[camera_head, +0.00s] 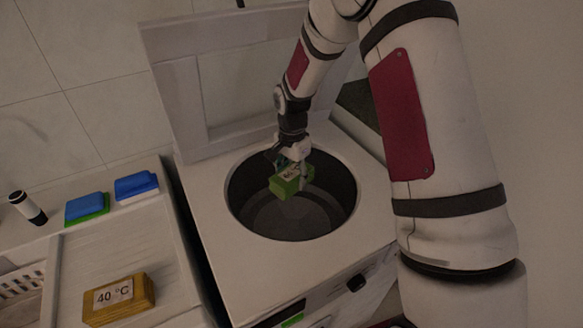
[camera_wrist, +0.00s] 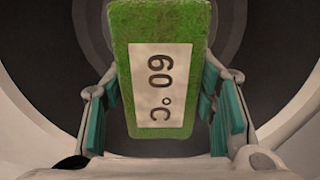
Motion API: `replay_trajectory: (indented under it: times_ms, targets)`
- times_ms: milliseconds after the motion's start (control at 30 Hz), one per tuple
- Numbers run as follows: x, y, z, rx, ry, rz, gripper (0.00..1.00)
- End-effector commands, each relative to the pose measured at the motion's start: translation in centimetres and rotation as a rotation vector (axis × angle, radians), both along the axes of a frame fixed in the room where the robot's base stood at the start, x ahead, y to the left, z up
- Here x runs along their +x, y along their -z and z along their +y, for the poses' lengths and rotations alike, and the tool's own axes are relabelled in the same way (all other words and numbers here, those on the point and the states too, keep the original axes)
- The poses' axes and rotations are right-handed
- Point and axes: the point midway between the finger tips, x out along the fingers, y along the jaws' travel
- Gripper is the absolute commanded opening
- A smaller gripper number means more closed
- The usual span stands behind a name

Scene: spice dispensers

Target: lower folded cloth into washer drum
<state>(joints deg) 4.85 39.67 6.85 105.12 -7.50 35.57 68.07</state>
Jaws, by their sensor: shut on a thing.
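My gripper (camera_head: 290,158) is shut on a folded green cloth (camera_head: 287,187) with a white label. In the wrist view the cloth (camera_wrist: 190,22) fills the middle, its label reading 60 °C, between the teal finger pads of my gripper (camera_wrist: 160,115). The washer drum (camera_head: 300,215) is a dark round opening in the top of a white washer (camera_head: 225,245). The cloth is over the drum opening, left of its middle in the head view. I cannot tell exactly how deep it is. In the wrist view the dark drum (camera_wrist: 45,65) surrounds the cloth.
The washer's raised lid (camera_head: 165,100) stands behind the opening. On the counter (camera_head: 125,250) at left are a yellow cloth (camera_head: 115,315) labelled 40 °C, blue and green folded cloths (camera_head: 87,206), a blue and white one (camera_head: 136,186), and a black and white cylinder (camera_head: 27,207).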

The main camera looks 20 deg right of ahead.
Motion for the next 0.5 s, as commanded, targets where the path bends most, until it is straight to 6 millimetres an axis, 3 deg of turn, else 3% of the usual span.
replay_trajectory:
  times_ms: [500]
  targets:
    - [0.0,5.8,-0.1,0.000,0.002,0.001,0.23]
